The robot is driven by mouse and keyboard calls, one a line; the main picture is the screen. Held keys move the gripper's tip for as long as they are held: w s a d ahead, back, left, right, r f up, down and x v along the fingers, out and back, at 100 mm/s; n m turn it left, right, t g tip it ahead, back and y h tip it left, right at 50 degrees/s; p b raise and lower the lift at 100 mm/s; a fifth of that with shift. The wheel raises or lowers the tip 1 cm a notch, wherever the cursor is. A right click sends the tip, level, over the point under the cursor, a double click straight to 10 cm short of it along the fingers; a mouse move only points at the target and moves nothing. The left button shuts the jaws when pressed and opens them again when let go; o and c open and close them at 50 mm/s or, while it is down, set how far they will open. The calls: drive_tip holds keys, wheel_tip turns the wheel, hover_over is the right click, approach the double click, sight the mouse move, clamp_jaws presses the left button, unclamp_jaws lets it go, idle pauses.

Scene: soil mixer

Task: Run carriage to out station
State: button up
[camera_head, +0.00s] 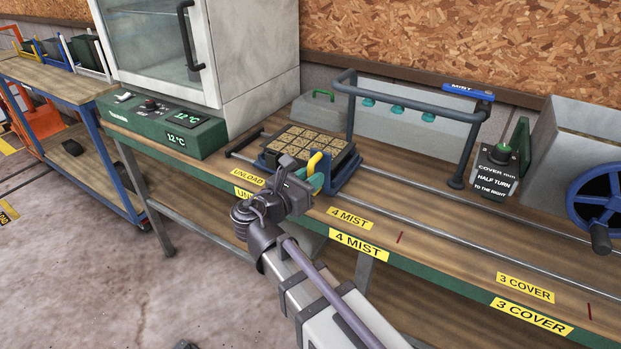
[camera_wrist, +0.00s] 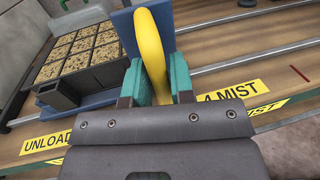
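The blue carriage (camera_head: 345,178) sits on the two rails, between the UNLOAD label (camera_head: 248,177) and the 4 MIST label (camera_head: 350,218). It bears a black tray (camera_head: 311,142) of several soil-filled cells. A yellow handle (camera_head: 314,163) stands at its front right side; in the wrist view the handle (camera_wrist: 151,40) rises between my teal fingertips. My gripper (camera_wrist: 160,82) has a fingertip close against each side of the handle and looks shut on it. The carriage's blue end plate (camera_wrist: 124,30) shows behind the handle. The carriage's underside is hidden.
The rails (camera_head: 440,232) run right past the mist frame (camera_head: 410,93), the COVER box (camera_head: 495,170) and a blue handwheel (camera_head: 598,197). The 3 COVER label (camera_head: 525,287) is at right. Left of the carriage, a short rail stretch ends near the green control box (camera_head: 165,129).

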clamp_jaws()
drive_tip(key=w+a, duration=0.1)
drive_tip(key=a, duration=0.1)
drive_tip(key=w+a, duration=0.2)
drive_tip(key=a, duration=0.1)
drive_tip(key=w+a, duration=0.1)
drive_tip(key=a, duration=0.1)
drive_tip(key=shift+w+a, duration=0.3)
drive_tip(key=shift+o, duration=2)
unclamp_jaws()
